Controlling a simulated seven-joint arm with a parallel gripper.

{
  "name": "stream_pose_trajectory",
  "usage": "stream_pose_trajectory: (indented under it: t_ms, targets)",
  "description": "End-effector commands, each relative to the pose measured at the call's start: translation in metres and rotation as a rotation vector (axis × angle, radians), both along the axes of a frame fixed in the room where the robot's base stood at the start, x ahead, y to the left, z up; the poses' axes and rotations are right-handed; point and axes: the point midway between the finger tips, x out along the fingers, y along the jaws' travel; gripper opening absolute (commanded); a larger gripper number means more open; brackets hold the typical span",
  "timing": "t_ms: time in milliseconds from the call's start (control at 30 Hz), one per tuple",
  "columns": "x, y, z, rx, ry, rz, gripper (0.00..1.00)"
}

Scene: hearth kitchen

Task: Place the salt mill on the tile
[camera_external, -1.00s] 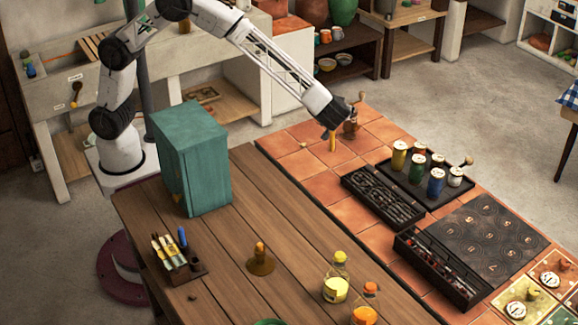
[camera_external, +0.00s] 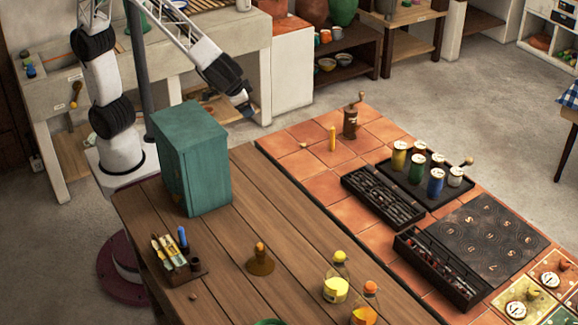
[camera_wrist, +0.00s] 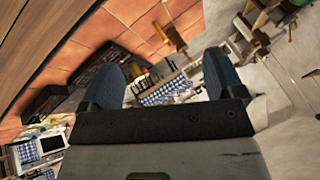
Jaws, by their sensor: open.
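A brown mill with a crank handle (camera_external: 351,122) stands upright on the terracotta tiles (camera_external: 304,171) near their far end; I cannot read a label marking it as the salt mill. It also shows in the wrist view (camera_wrist: 177,39). A slim yellow cylinder (camera_external: 332,138) stands upright on the tiles just left of it. My gripper (camera_external: 248,108) is away to the left of the tiles, above the floor behind the teal cabinet. In the wrist view my gripper (camera_wrist: 162,85) has its two fingers wide apart with nothing held between them.
A dark tray with several lidded jars (camera_external: 437,182) sits on the tiles, beside black racks (camera_external: 384,197) and a dark patterned panel (camera_external: 487,235). The teal cabinet (camera_external: 192,160) and bottles (camera_external: 336,288) stand on the wooden table. Bare tile lies around the mill.

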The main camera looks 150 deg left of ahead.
Motion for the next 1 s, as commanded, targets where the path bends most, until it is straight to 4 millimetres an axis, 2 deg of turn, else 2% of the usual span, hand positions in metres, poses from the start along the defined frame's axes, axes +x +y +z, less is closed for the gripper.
stream_pose_trajectory:
  t_ms: [33, 100, 400, 700, 1000]
  targets:
    - [-0.008, -0.019, 0.006, -0.026, -0.003, -0.045, 0.87]
    - [-0.018, -0.042, 0.010, -0.066, 0.000, -0.109, 0.87]
    - [-0.071, -0.135, 0.019, -0.220, 0.000, -0.397, 0.87]
    - [-0.132, -0.216, 0.018, -0.344, -0.017, -0.702, 0.87]
    - [-0.199, -0.283, 0.006, -0.435, -0.050, -1.016, 0.87]
